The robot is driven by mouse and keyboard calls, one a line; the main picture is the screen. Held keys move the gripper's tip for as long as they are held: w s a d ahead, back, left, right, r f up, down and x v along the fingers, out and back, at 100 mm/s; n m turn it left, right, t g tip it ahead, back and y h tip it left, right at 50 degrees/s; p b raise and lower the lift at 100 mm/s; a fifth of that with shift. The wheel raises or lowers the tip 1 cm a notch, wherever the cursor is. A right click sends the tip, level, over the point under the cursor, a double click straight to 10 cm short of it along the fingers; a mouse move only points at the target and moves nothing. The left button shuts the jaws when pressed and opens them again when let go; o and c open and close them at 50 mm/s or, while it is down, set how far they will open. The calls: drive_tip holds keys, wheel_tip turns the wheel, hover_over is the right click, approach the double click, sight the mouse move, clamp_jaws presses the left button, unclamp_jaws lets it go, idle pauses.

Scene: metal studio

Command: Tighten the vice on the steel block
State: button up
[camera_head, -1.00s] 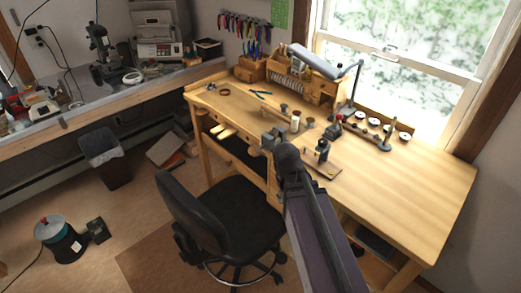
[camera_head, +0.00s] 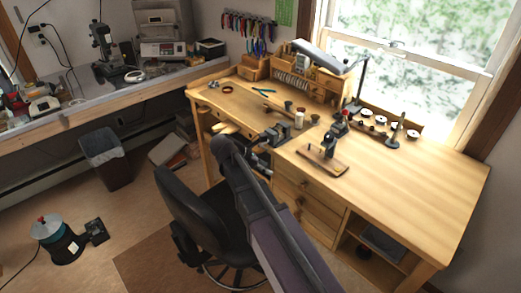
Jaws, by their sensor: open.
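The grey vice (camera_head: 277,134) is fixed at the front edge of the wooden workbench (camera_head: 400,185), left of its middle. The steel block is too small to tell apart from the jaws. My arm rises from the bottom of the picture past the chair. The dark end with my gripper (camera_head: 260,157) shows in part beside the arm, just below and left of the vice. It is open, and no object can be seen in it. Whether it touches the vice or its handle cannot be told.
A black chair (camera_head: 190,205) stands close in front of the bench, beside my arm. A small tool on a wooden board (camera_head: 322,160) lies right of the vice. The bench's right part is clear.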

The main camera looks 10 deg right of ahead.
drive_tip(key=w+a+r+n+t+h+b, duration=0.1)
drive_tip(key=w+a+r+n+h+b, duration=0.1)
drive_tip(key=w+a+n+h, duration=0.3)
drive_tip(key=n+t+b, duration=0.2)
drive_tip(key=n, duration=0.5)
approach(260, 145)
drive_tip(key=a, duration=0.3)
drive_tip(key=shift+s+a, duration=0.2)
drive_tip(key=shift+s, duration=0.15)
drive_tip(key=shift+d, duration=0.1)
drive_tip(key=shift+b+x, duration=1.35)
drive_tip(key=shift+x, duration=5.45)
drive_tip(key=shift+w+r, duration=0.1)
drive_tip(key=shift+r, duration=0.05)
clamp_jaws()
